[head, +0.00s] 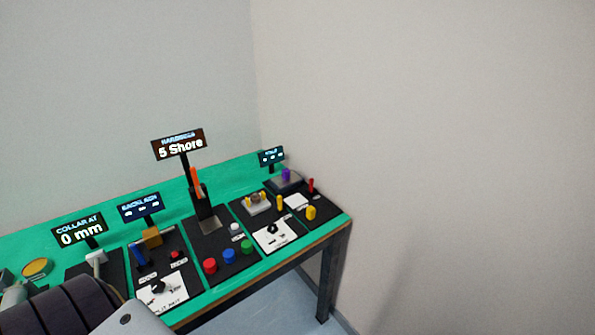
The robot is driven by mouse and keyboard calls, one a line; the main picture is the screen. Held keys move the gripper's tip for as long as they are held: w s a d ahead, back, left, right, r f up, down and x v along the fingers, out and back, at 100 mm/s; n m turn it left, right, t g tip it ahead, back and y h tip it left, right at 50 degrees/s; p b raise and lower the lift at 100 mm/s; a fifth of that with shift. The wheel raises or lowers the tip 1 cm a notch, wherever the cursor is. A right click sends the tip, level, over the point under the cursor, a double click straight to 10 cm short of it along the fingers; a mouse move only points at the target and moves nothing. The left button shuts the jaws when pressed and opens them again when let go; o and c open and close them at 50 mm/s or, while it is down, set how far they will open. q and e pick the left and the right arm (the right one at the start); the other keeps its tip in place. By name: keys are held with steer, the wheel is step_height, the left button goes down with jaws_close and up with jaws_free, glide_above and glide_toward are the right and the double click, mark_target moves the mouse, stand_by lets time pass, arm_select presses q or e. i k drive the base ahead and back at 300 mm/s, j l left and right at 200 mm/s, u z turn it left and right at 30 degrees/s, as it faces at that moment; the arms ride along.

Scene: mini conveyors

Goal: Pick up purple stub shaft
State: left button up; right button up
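A small purple piece (286,175), which looks like the purple stub shaft, sits on a dark grey block (285,184) at the back right of the green bench. It is small in the head view and its exact shape is hard to make out. Neither of my grippers can be made out in the head view. Dark and light grey parts of my own body fill the lower left corner and hide part of the bench there.
The green bench (236,170) holds black mats with small stations. Upright displays stand along it, including one reading 5 Shore (179,145). Red, blue and green knobs (228,255) sit near the front. A red peg (311,185) and yellow pieces (310,212) stand near the purple piece. Walls rise behind.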

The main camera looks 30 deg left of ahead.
mark_target(285, 172)
steer(key=i+l+u, duration=0.15)
steer(key=u, duration=0.2)
steer(key=i+l+u, duration=0.15)
steer(key=l+u, duration=0.25)
steer(key=i+l+u, duration=0.15)
steer(key=u, duration=0.2)
